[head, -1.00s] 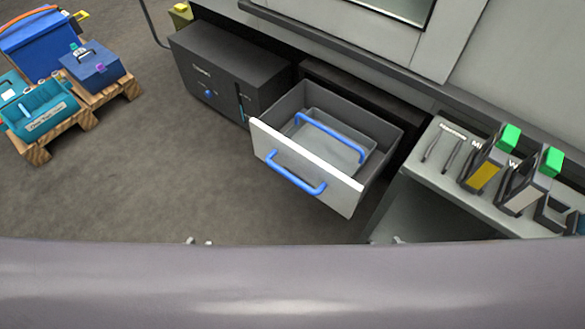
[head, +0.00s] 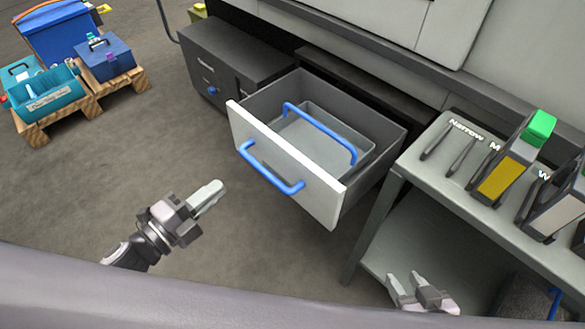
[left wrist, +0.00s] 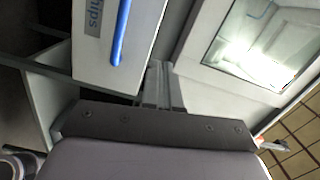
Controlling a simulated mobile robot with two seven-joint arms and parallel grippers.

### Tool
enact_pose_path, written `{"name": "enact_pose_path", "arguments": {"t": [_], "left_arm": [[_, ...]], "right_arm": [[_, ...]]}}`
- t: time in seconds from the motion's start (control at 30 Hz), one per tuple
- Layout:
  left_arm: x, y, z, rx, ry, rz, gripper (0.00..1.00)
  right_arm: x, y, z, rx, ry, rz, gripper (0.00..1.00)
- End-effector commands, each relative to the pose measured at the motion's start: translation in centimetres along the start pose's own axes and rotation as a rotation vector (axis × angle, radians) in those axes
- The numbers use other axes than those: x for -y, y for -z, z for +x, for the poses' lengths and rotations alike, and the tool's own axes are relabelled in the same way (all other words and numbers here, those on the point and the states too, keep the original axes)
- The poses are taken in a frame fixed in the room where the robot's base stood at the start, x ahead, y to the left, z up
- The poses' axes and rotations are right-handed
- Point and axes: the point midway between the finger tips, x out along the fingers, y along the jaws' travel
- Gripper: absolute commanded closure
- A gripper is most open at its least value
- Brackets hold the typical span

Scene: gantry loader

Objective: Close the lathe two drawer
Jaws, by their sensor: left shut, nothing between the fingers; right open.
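The open drawer has a white front (head: 285,165) with a blue bar handle (head: 270,170). It is pulled well out of the dark machine base. A grey tray (head: 335,135) with a blue handle lies inside it. My left gripper (head: 212,192) is shut and empty, in front of the drawer and to the left of its handle, apart from it. My right gripper (head: 405,280) is open at the lower right, beside the workbench. In the left wrist view the left gripper's fingers (left wrist: 157,82) are together, beside a pale panel with a blue handle (left wrist: 121,35).
A grey workbench (head: 440,190) with tools and holders stands right of the drawer. A dark cabinet (head: 225,65) with a blue knob is to its left. A pallet (head: 90,105) with blue boxes sits at the far left. The floor before the drawer is clear.

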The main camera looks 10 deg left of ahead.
Motion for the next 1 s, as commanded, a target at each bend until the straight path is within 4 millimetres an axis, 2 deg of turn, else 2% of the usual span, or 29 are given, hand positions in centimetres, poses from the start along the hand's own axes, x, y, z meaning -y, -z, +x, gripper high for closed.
{"name": "enact_pose_path", "arguments": {"t": [0.07, 0.2, 0.37, 0.57, 1.0], "left_arm": [[-0.9, -0.1, 0.2, -0.043, 0.003, 0.08, 1.0], [-1.1, 0.1, 0.3, -0.084, 0.007, 0.153, 1.0], [-0.9, 0.2, 1.1, -0.092, 0.011, 0.165, 1.0], [-0.8, 0.5, 3.6, -0.09, 0.012, 0.163, 1.0], [-0.8, 1.0, 10.6, -0.089, 0.011, 0.162, 1.0]], "right_arm": [[-0.1, -0.6, 0.8, -0.007, 0.001, -0.001, 0.57], [-0.1, -0.7, 1.0, -0.01, 0.002, 0.002, 0.57], [0.0, -0.6, 1.0, -0.011, 0.003, 0.003, 0.57], [0.1, -0.5, 1.0, -0.013, 0.004, 0.011, 0.57], [0.2, -0.7, 1.2, -0.014, 0.003, 0.012, 0.57]]}}
